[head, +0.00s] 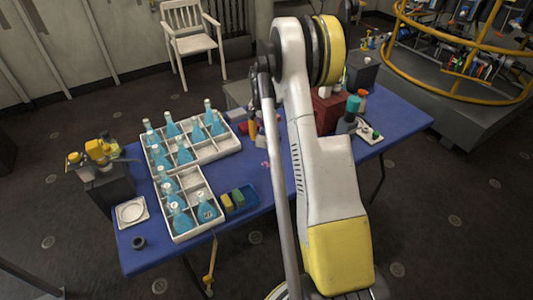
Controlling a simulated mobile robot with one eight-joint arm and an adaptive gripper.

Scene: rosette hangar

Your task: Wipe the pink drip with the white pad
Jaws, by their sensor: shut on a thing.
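The pink drip (266,165) shows as a small pink mark on the blue table top (285,188), just left of my arm and right of the white bottle racks. My gripper is not in view; my raised arm covers part of the table, and the arm's far end is hidden behind it. I cannot make out a white pad for certain. A flat white square piece with a round outline (131,211) lies at the table's left end, and I cannot tell whether it is a pad or a dish.
White divided racks (207,150) hold several blue bottles. A small blue tray (249,203) with a yellow and a green block stands near the front edge. A dark red box (327,112) and a teal-topped container (353,104) stand behind my arm. A white chair (190,42) is beyond.

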